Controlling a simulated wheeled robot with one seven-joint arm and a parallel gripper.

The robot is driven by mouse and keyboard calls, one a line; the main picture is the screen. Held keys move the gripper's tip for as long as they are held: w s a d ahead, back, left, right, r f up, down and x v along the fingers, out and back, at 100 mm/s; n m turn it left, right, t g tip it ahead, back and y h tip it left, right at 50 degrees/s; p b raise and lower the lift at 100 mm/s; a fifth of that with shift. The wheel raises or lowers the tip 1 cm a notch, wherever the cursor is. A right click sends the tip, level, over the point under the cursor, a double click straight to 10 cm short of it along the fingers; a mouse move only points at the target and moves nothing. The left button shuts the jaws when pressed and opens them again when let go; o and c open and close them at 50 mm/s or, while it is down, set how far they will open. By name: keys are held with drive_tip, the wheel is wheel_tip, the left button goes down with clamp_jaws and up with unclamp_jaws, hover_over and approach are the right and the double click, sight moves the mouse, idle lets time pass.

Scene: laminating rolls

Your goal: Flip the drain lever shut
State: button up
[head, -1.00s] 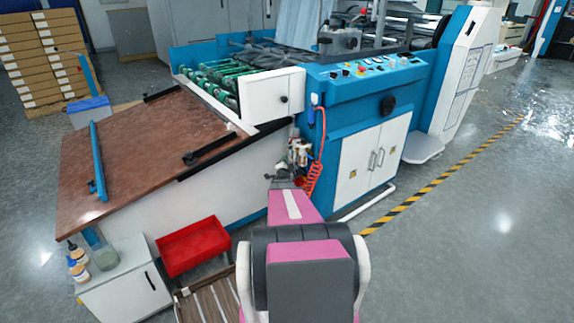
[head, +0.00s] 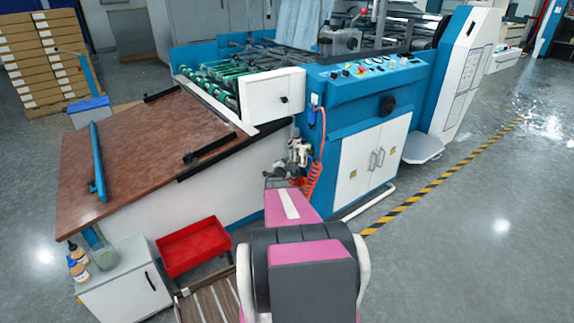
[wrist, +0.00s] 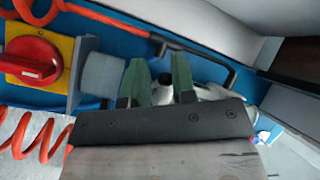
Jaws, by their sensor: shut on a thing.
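In the wrist view my gripper (wrist: 161,78) has two green fingers on either side of a small dark-tipped piece (wrist: 165,79), which seems to be the drain lever. Its lower part is hidden behind the gripper's dark plate. A pale silvery body (wrist: 205,93) lies just behind and right of the fingers. In the head view the cluster of fittings (head: 299,152) sits at the machine's near corner, just beyond my arm's end. My fingers and the lever cannot be made out there.
A red rotary knob (wrist: 30,58) on a yellow plate is left of my fingers, with a red coiled hose (wrist: 28,132) below it. A black bent rod (wrist: 215,55) passes behind the fingers. A red tray (head: 192,246) and a white cabinet (head: 125,280) stand at lower left.

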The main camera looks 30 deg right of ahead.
drive_tip(key=shift+g, duration=0.3)
drive_tip(key=o, duration=0.9)
drive_tip(key=v, duration=1)
drive_tip(key=shift+s+a+f, duration=0.15)
drive_tip(key=shift+s+a, duration=0.05)
drive_tip(key=shift+a, duration=0.1)
